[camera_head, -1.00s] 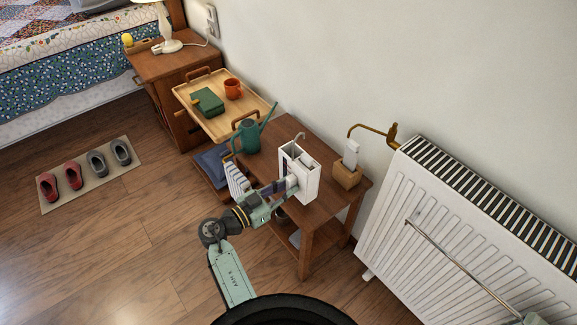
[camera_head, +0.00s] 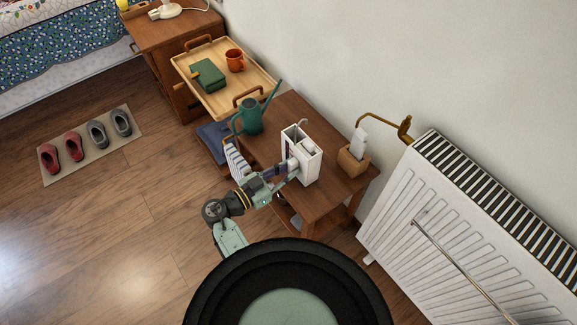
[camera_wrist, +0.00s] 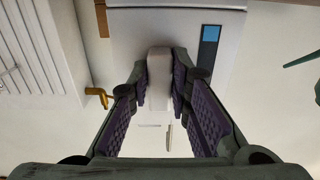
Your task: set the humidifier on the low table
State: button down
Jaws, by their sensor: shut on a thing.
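The humidifier (camera_head: 307,166) is a white upright box with an open top and a thin hook at its rim. In the wrist view its white face (camera_wrist: 150,28) carries a blue-and-dark panel. My gripper (camera_head: 289,166) is shut on a pale grip sticking out of the humidifier's side; the wrist view shows both purple pads (camera_wrist: 160,82) against it. The humidifier appears over the brown low table (camera_head: 325,200), between the watering can and the wooden block. I cannot tell whether its base touches the tabletop.
A green watering can (camera_head: 250,118) stands left on the table, and a wooden block with a white item (camera_head: 354,158) stands right. A white radiator (camera_head: 440,195) is close by. A tray (camera_head: 215,100) holds a book and mug. A shoe mat (camera_head: 93,150) lies left.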

jog(key=shift+r, duration=0.15)
jog(key=c, duration=1.9)
grip_release()
jog(key=shift+f, duration=0.25)
jog(key=shift+c, duration=0.2)
jog(key=o, duration=0.5)
jog(key=shift+c, duration=0.2)
jog(key=shift+r, duration=0.1)
jog(key=shift+r, duration=0.15)
jog(key=b+v, duration=0.3)
jog(key=v, duration=0.9)
